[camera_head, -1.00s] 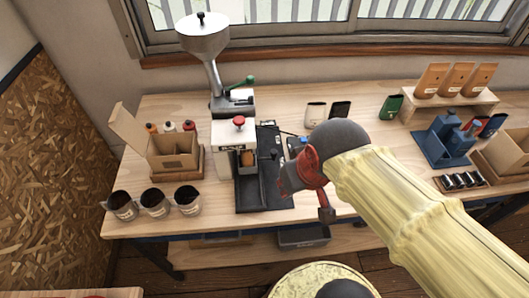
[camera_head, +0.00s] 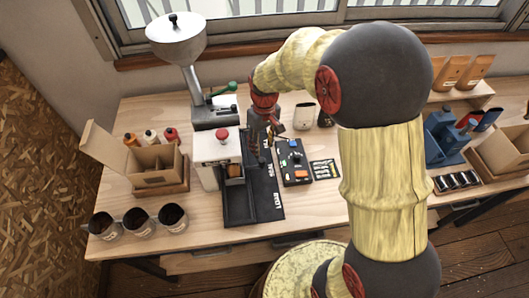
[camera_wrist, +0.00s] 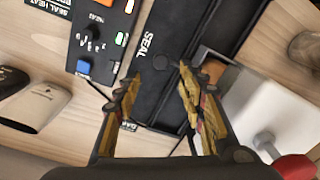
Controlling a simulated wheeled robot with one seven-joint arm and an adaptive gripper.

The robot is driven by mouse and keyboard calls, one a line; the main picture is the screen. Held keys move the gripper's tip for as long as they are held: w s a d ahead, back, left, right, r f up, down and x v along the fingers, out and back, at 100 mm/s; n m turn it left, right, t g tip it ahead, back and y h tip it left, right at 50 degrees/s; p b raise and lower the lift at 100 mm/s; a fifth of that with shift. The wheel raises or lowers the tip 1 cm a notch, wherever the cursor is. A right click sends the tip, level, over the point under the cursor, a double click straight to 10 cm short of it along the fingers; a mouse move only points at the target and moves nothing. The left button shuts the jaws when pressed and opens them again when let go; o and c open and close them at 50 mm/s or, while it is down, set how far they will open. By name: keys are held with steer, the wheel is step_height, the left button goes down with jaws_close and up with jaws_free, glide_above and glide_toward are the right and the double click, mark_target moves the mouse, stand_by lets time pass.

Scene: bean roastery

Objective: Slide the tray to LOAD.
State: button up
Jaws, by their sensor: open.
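The black tray (camera_head: 238,208) sits in a black track beside the white machine (camera_head: 217,150). The track's right strip (camera_head: 267,209) carries the labels SEAL and LOAD, with LOAD at the near end. My gripper (camera_head: 262,156) points down over the far part of the track, near SEAL. In the wrist view my gripper (camera_wrist: 160,76) is open, with nothing seen held between its fingers. The SEAL label and a black trough (camera_wrist: 252,28) show just beyond the fingertips. Whether a finger touches the tray is unclear.
A control panel (camera_head: 294,160) with coloured buttons lies right of the track. A hopper grinder (camera_head: 178,40) stands behind the machine. Several dark-filled cups (camera_head: 138,221) and an open cardboard box (camera_head: 152,167) are at left. My arm covers much of the bench's right side.

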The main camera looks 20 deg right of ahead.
mark_target(262, 159)
steer(key=shift+s+a+f, duration=0.1)
steer(key=shift+s+f, duration=0.1)
steer(key=shift+f, duration=0.2)
step_height(262, 159, down, 7)
steer(key=shift+w+a+r+b, duration=0.1)
steer(key=shift+b, duration=0.55)
steer(key=c, duration=0.3)
jaws_close()
